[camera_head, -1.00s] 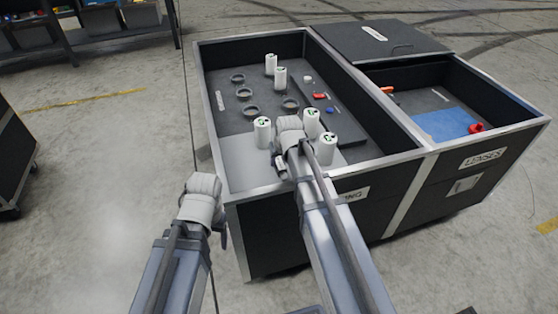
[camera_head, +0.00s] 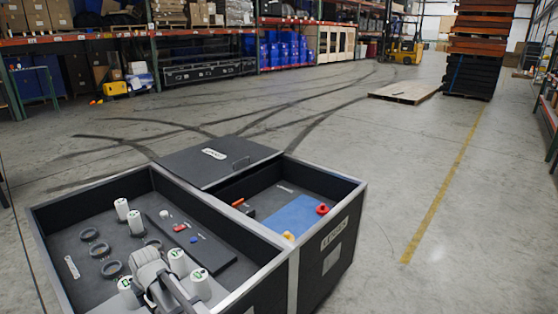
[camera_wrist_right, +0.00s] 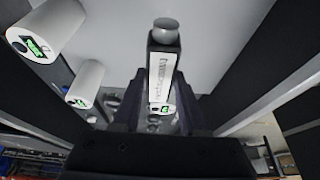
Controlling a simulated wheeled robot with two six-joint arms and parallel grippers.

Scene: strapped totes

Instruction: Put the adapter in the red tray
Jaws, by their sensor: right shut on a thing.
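In the right wrist view, my right gripper (camera_wrist_right: 158,110) is shut on a narrow labelled block (camera_wrist_right: 163,62) with a round grey knob at its end. I cannot tell whether this block is the adapter. In the head view, my right gripper (camera_head: 150,278) is over the near end of the left compartment, between white cylinders, and hides what it holds. I see no red tray in either view. My left gripper is not in view.
The left compartment of the black case (camera_head: 262,279) holds several white cylinders (camera_head: 135,222), dark rings (camera_head: 111,269) and a dark strip (camera_head: 207,252). The right compartment holds a blue sheet (camera_head: 293,216) and a red piece (camera_head: 322,210). Floor is clear to the right; a pallet (camera_head: 405,92) lies far off.

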